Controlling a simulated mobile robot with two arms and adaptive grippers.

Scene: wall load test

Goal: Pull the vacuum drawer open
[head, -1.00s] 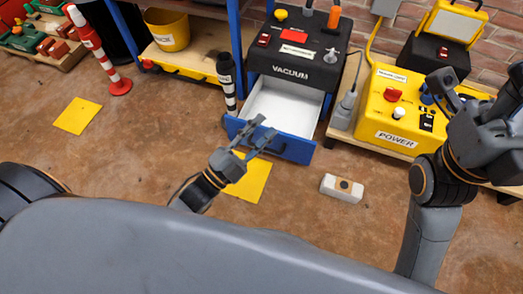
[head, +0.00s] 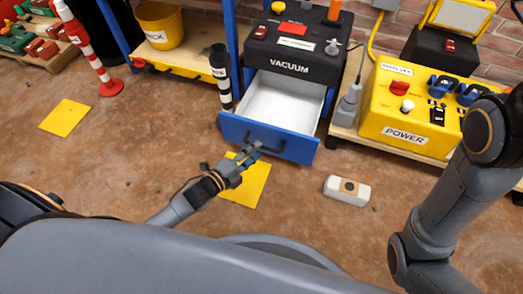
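The vacuum drawer (head: 280,103) stands pulled out from under the black vacuum unit (head: 296,52), its white, empty inside showing. Its blue front (head: 233,127) carries a dark bar handle (head: 268,137). My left gripper (head: 252,150) is just below and in front of the handle's left end. Its fingertips look close to the handle in the picture; I cannot tell whether they touch it. The fingers are small and dark, and their gap is unclear. My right arm (head: 455,195) is at the right, with its gripper out of the picture.
A yellow power box (head: 405,115) stands on a low pallet to the right. A white block (head: 347,190) and a yellow floor sheet (head: 250,185) lie before the drawer. A black-and-white post (head: 222,78) stands at the drawer's left.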

